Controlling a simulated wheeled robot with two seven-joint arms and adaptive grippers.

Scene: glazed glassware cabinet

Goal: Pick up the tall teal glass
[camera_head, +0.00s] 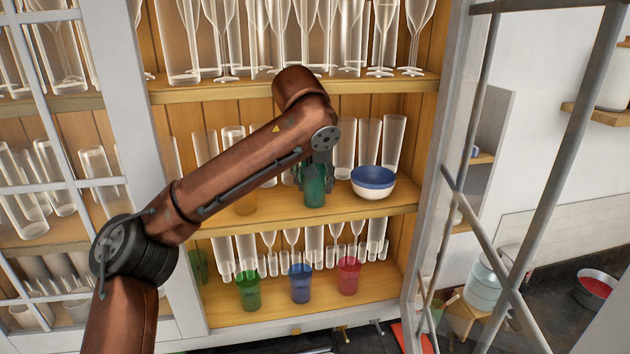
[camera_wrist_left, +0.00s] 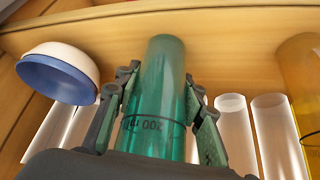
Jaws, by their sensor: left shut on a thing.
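The tall teal glass (camera_head: 314,193) is on the middle shelf of the cabinet, left of a blue and white bowl (camera_head: 373,184). My left gripper (camera_head: 314,176) is shut around it from above and behind the arm's end. In the left wrist view the teal glass (camera_wrist_left: 158,95) stands between the two fingers (camera_wrist_left: 158,112), with dark "200" lettering on its side. The fingers touch it on both sides. I cannot tell whether its base is on the shelf. My right gripper is in neither view.
The bowl (camera_wrist_left: 62,72) is close to one finger in the wrist view. An amber glass (camera_head: 246,203) stands left on the same shelf, partly behind my arm. Clear glasses (camera_head: 344,148) line the back. Green (camera_head: 248,291), blue (camera_head: 301,284) and red (camera_head: 348,275) glasses stand below.

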